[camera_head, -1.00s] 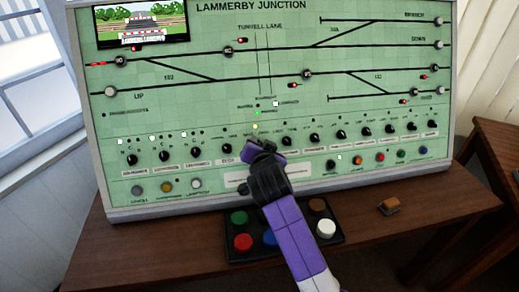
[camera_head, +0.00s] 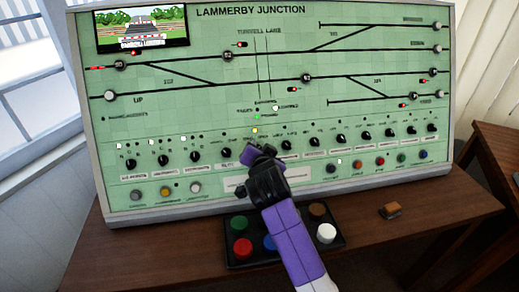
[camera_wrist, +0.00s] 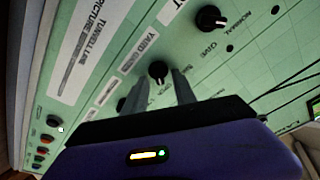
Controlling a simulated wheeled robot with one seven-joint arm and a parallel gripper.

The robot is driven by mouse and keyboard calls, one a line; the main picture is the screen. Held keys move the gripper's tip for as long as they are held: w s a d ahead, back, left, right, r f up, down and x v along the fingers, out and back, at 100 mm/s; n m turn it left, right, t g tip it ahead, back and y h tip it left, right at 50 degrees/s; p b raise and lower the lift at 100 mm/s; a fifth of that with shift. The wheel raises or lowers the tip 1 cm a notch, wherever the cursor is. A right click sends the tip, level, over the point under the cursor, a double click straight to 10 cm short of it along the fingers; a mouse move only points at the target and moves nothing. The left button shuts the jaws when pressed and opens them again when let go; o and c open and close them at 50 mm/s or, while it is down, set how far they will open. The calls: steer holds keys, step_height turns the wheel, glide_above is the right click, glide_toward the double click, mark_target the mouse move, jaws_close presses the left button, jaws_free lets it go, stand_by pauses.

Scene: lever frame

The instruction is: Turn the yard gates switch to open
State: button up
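The green control panel (camera_head: 260,85) carries a lower row of black rotary switches. In the wrist view, a black knob (camera_wrist: 158,70) beside a label that seems to read YARD G..., partly illegible, sits between and just beyond my fingertips. My gripper (camera_wrist: 161,80) is open, with one finger on each side of that knob. I cannot tell whether the fingers touch it. In the head view my gripper (camera_head: 250,152) is at the panel's switch row and hides the knob there. The knob's exact pointer setting is not clear.
Other black knobs stand close by, one (camera_wrist: 209,18) above right in the wrist view. A box of coloured buttons (camera_head: 284,262) lies on the wooden desk (camera_head: 170,245) below my arm. A small brown object (camera_head: 389,211) lies to the right. The panel's screen (camera_head: 142,28) shows a road crossing.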

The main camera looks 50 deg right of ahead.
steer(key=v, duration=0.7)
steer(key=shift+s+a, duration=0.2)
steer(key=shift+s, duration=0.15)
steer(key=shift+r, duration=0.15)
